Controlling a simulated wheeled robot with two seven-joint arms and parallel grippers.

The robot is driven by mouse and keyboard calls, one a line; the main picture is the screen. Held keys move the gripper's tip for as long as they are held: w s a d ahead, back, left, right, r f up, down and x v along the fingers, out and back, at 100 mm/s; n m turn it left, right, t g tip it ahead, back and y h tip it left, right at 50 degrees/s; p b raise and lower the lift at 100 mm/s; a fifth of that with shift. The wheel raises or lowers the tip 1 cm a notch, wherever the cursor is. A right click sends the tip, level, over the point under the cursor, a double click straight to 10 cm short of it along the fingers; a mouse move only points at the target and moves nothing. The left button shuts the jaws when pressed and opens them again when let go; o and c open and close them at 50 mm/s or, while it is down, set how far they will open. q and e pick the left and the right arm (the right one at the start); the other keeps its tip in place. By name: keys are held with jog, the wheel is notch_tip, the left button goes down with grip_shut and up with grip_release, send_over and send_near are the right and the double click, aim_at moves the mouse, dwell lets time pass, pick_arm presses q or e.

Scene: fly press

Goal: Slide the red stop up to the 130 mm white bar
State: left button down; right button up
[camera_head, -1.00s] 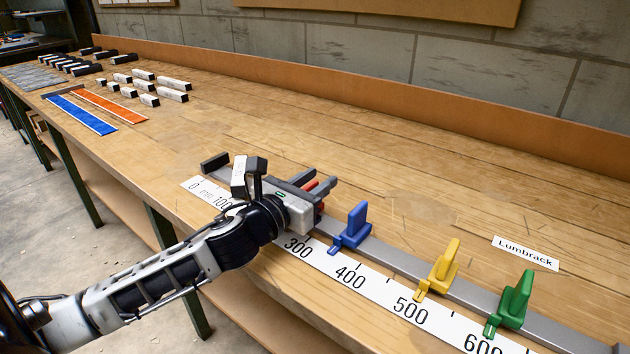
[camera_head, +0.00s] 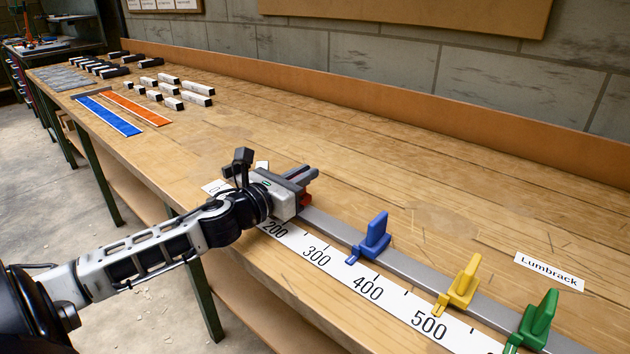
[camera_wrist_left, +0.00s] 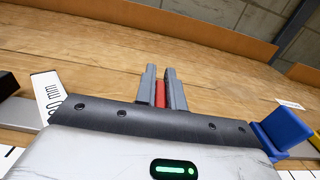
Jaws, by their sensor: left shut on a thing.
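My left gripper (camera_head: 307,184) is shut on the red stop (camera_head: 306,199), on the grey rail near the 200 mark. Most of the stop is hidden in the head view. The left wrist view shows its red upright (camera_wrist_left: 160,94) between my two grey fingers (camera_wrist_left: 163,88). A white bar (camera_wrist_left: 46,92) with lettering ending in "mm" is left of the gripper in that view, apart from the red stop. Its near end is hidden by the gripper body. In the head view only a small pale patch shows behind my wrist. My right gripper is not in view.
The grey rail (camera_head: 330,228) carries a blue stop (camera_head: 372,238), a yellow stop (camera_head: 463,283) and a green stop (camera_head: 537,322) on the right. A white scale (camera_head: 340,272) runs along its front. Several white bars (camera_head: 168,82) lie far back left.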

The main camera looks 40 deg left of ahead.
pick_arm(q)
jog(key=c, duration=1.5)
grip_release()
jog(key=shift+s+f, duration=0.1)
jog(key=shift+s, duration=0.5)
jog(key=s, duration=1)
jog(key=s+a, duration=0.1)
jog(key=s, duration=0.3)
jog(key=shift+s+a+p, duration=0.1)
jog(key=shift+s+p, duration=0.3)
